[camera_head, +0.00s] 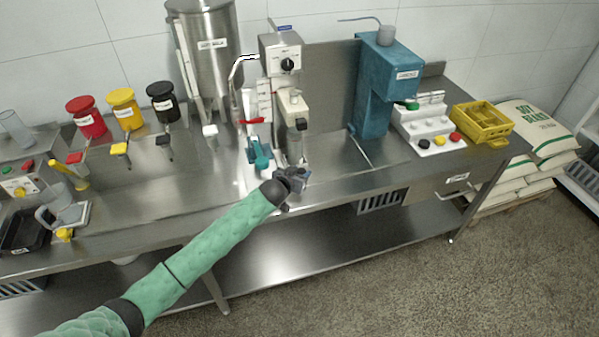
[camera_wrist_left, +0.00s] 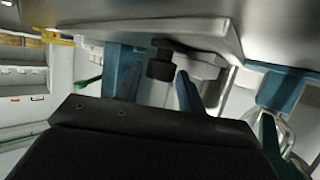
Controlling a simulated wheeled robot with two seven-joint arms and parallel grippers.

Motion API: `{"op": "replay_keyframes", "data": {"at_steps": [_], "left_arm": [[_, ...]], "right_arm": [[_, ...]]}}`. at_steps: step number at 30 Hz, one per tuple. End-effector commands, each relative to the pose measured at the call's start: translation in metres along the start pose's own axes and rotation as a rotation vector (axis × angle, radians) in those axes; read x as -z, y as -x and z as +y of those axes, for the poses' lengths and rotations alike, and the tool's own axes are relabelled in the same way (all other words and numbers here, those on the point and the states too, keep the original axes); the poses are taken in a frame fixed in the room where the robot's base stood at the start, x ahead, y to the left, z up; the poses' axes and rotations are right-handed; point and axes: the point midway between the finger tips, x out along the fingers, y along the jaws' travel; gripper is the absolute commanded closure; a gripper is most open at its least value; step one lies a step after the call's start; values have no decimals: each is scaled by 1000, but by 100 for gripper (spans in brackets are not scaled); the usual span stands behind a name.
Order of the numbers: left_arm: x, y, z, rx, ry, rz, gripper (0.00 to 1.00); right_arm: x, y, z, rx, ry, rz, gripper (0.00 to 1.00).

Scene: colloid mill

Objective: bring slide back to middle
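The mill (camera_head: 281,55) with a dial stands at the back middle of the steel table. A grey spout-like cylinder (camera_head: 295,140) hangs at its front, and a teal part (camera_head: 258,153) sits to its left. I cannot tell for sure which part is the slide. My left gripper (camera_head: 303,177) is at the table's front edge, just below and in front of the mill. In the left wrist view, its blue fingertips (camera_wrist_left: 158,88) stand apart. A dark knob (camera_wrist_left: 160,66) shows between and beyond them; contact is not clear. My right gripper is not in view.
A blue machine (camera_head: 375,85), a white button box (camera_head: 428,125) and a yellow crate (camera_head: 482,122) stand to the right. A steel tank (camera_head: 207,60) and red, yellow and black canisters (camera_head: 124,108) stand to the left. Bare steel (camera_head: 180,190) lies left of the mill.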

Motion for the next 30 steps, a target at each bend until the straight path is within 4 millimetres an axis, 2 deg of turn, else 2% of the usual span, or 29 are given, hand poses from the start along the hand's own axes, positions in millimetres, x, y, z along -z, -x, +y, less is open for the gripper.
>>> {"op": "replay_keyframes", "data": {"at_steps": [4,5,10,11,17,23,28,30], "left_arm": [[0,0,0,0,0,0,61],[0,0,0,0,0,0,65],[0,0,0,0,0,0,98],[0,0,0,0,0,0,100],[0,-1,1,0,0,0,100],[2,-10,11,-1,2,1,100],[9,-27,29,-2,3,2,100],[12,-35,38,-2,4,2,100]], "right_arm": [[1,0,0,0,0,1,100],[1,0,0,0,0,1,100],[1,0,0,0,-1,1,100],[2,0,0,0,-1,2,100],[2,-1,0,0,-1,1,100],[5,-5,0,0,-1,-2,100],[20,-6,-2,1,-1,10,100],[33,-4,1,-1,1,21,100]]}}
